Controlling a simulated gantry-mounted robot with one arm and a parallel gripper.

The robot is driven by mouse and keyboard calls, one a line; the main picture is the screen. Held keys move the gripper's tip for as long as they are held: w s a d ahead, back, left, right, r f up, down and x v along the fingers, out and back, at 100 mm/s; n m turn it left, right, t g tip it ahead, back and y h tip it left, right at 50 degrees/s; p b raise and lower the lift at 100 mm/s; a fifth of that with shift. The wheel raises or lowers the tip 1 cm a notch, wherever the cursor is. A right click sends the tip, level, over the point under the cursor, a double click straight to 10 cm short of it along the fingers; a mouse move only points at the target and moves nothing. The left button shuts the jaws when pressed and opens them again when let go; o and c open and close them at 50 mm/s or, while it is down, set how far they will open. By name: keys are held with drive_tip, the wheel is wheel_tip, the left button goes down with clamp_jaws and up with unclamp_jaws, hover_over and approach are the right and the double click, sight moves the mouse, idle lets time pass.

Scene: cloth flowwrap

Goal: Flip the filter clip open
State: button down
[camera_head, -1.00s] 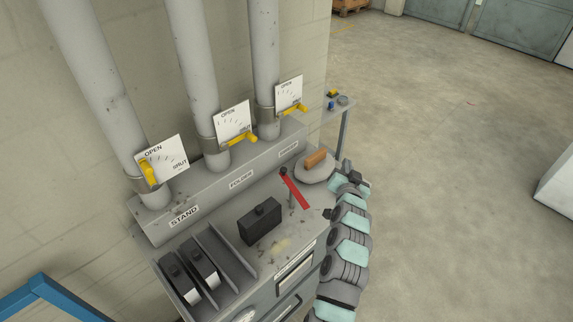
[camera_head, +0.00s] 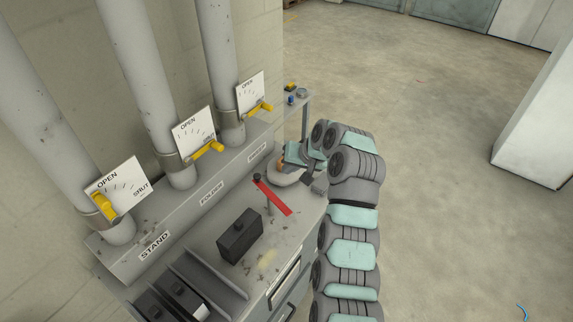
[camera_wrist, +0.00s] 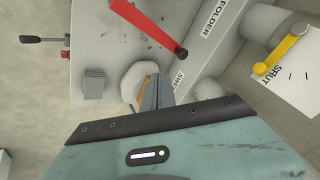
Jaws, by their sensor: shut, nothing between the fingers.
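A red bar (camera_head: 273,198) with a dark round pivot at one end sits over the grey bench top; it also shows in the wrist view (camera_wrist: 150,27). I cannot tell whether this bar is the filter clip, and no part is marked as one. My gripper (camera_wrist: 152,92) is shut and empty, its grey fingers close to a pale round pad (camera_wrist: 128,70) with an orange-brown handle (camera_wrist: 142,82). I cannot tell whether they touch it. In the head view the pad (camera_head: 284,178) is partly hidden by my wrist.
Three pipes carry yellow levers (camera_head: 207,149) on OPEN/SHUT plates. A black box (camera_head: 239,236) stands on the bench (camera_head: 225,218), with dark blocks in a slotted rack (camera_head: 205,282) at the front. A small side shelf (camera_head: 302,97) holds small items. Open floor lies right.

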sight(260, 178)
drive_tip(key=w+a+f+p, duration=0.2)
drive_tip(key=w+a+f, duration=0.1)
drive_tip(key=a+f, duration=0.3)
drive_tip(key=shift+w, duration=0.25)
drive_tip(key=shift+a, duration=0.1)
drive_tip(key=n+b, duration=0.1)
drive_tip(key=b, duration=0.3)
drive_tip(key=f+n+b, duration=0.1)
drive_tip(key=b, duration=0.3)
drive_tip(key=shift+a+g+y, duration=0.3)
drive_tip(key=shift+g+y, duration=0.1)
drive_tip(key=shift+a+r+b, duration=0.1)
drive_tip(key=shift+r+b, duration=0.05)
drive_tip(key=shift+b, duration=0.35)
drive_tip(key=shift+s+a+r, duration=0.1)
drive_tip(key=shift+a+r, duration=0.05)
drive_tip(key=shift+r, duration=0.15)
